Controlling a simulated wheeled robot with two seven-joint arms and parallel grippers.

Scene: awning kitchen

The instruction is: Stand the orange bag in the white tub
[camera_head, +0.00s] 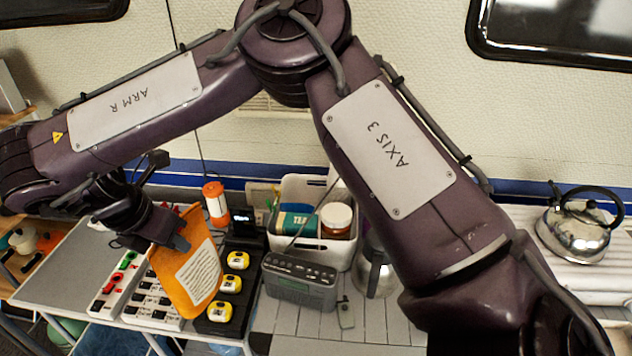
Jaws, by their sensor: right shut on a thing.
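My right gripper (178,240) is at the left and is shut on the top edge of the orange bag (190,278). The bag is a flat orange pouch with a white printed label. It hangs a little tilted in front of the power strips and the dark tray, and hides parts of them. The white tub (284,243) stands to the right of the bag. My right arm covers part of the area to the tub's right. My left gripper is not in view.
A grey radio (300,282) stands before the tub, and a steel jug (374,268) stands right of it. An orange-capped bottle (215,203) is left of the tub. Several yellow tape measures (230,284) lie beside the bag. A kettle (575,232) is far right.

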